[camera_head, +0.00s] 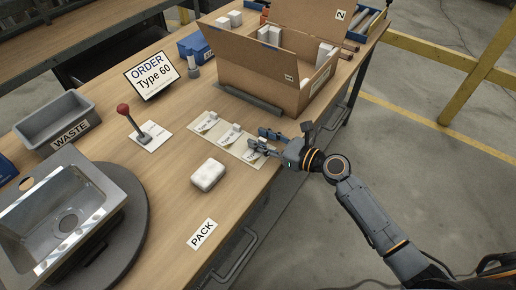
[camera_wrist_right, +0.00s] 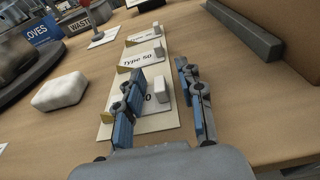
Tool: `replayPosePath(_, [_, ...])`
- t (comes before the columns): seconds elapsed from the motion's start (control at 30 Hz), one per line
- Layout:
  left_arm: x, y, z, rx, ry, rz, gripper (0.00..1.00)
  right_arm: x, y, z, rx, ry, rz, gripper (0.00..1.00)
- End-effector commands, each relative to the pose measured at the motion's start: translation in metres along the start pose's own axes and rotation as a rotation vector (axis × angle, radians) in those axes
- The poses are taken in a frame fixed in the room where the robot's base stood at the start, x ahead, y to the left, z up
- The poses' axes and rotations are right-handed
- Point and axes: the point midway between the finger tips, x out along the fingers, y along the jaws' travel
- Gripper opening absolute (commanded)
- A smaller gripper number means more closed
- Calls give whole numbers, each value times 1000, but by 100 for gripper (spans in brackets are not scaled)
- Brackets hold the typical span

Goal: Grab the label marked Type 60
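An order sign (camera_head: 152,75) reading "ORDER Type 60" stands on the table in the head view. Three cards with small white blocks lie in a row on a pale strip. The middle card (camera_wrist_right: 142,58) reads "Type 50" in the right wrist view; the far card's (camera_wrist_right: 142,38) print is too small to read surely. The nearest card (camera_wrist_right: 150,120) shows only a "0", the rest hidden by a finger. My right gripper (camera_head: 258,139) is open over this card; in the wrist view its white block (camera_wrist_right: 163,90) appears between the fingers. My left gripper is not in view.
A white lumpy packet (camera_head: 208,174) lies beside the cards, nearer the PACK label (camera_head: 202,234). An open cardboard box (camera_head: 275,65) and a dark bar (camera_head: 250,101) stand behind. A red-knobbed lever (camera_head: 124,110), WASTE bin (camera_head: 55,115) and metal sink (camera_head: 50,220) are left.

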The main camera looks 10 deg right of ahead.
Motion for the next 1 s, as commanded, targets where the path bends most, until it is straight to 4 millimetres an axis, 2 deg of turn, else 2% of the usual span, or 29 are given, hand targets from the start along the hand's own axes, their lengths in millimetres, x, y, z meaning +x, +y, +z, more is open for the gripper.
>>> replayPosePath(0.17, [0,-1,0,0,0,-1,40,0,0,0,0,0,0,36])
replayPosePath(0.33, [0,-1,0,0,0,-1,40,0,0,0,0,0,0,1])
replayPosePath(0.77, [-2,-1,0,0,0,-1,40,-1,0,3,0,0,1,0])
replayPosePath(1.0, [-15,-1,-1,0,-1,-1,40,-4,0,28,-3,-1,1,0])
